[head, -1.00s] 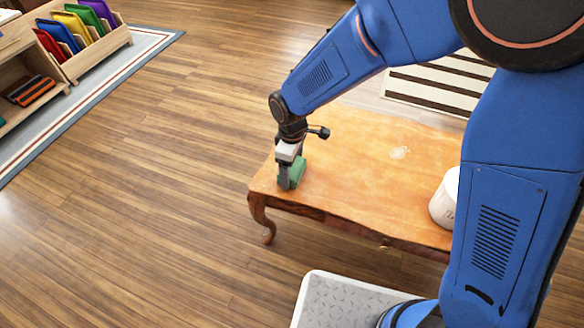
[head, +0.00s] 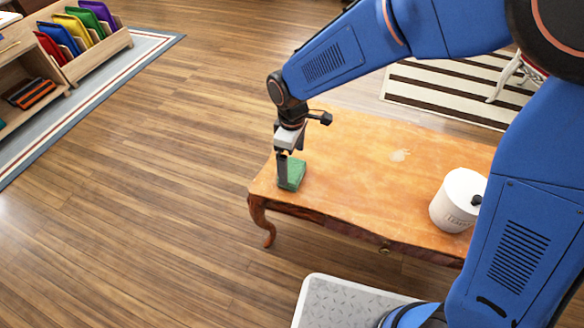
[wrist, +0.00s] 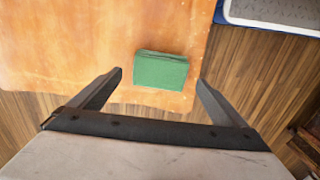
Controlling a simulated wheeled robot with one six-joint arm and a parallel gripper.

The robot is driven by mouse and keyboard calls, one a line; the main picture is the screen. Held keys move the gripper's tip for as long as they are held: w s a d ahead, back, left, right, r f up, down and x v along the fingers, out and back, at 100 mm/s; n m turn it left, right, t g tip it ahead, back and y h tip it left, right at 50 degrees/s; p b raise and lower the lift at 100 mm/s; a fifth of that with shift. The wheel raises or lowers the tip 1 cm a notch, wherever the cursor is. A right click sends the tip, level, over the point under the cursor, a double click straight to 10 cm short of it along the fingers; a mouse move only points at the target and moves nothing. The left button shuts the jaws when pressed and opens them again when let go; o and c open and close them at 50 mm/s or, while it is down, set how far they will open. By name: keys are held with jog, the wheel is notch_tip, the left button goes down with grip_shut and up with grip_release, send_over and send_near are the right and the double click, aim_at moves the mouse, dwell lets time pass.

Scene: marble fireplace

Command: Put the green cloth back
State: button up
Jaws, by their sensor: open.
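The green cloth (head: 293,176) is a small folded block lying on the wooden table (head: 352,160), close to its left end. In the wrist view the cloth (wrist: 161,70) lies near the table's edge, a little beyond and between my fingertips. My gripper (head: 288,166) is just above the cloth and points down. In the wrist view my gripper (wrist: 159,80) is open, with its fingers spread wider than the cloth and nothing between them. The cloth rests on the tabletop, apart from the fingers.
A white lidded canister (head: 457,202) stands at the table's right. A striped rug (head: 425,88) lies behind the table. A wooden rack of coloured folders (head: 85,35) and a shelf with dark and orange items (head: 30,91) are at the upper left. Open floor (head: 150,210) lies left of the table.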

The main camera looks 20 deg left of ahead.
aim_at(294, 169)
notch_tip(294, 169, up, 6)
jog(key=shift+r, duration=0.15)
dwell(0.3)
jog(key=w+d+r+m+t+y, duration=0.1)
jog(key=d+r+m, duration=0.35)
jog(key=d, duration=0.75)
jog(key=w+d+r+m+t, duration=0.1)
jog(key=d+r+m, duration=0.35)
jog(key=d, duration=0.85)
jog(key=s+d+r+m+t, duration=0.1)
jog(key=s+d+m, duration=0.3)
jog(key=s+d, duration=0.3)
jog(key=s+d+r+m+t+h, duration=0.1)
jog(key=s+d+m, duration=0.3)
jog(key=d, duration=0.9)
jog(key=shift+s+r+t, duration=0.4)
jog(key=shift+s+r, duration=0.3)
jog(key=shift+s, duration=1.2)
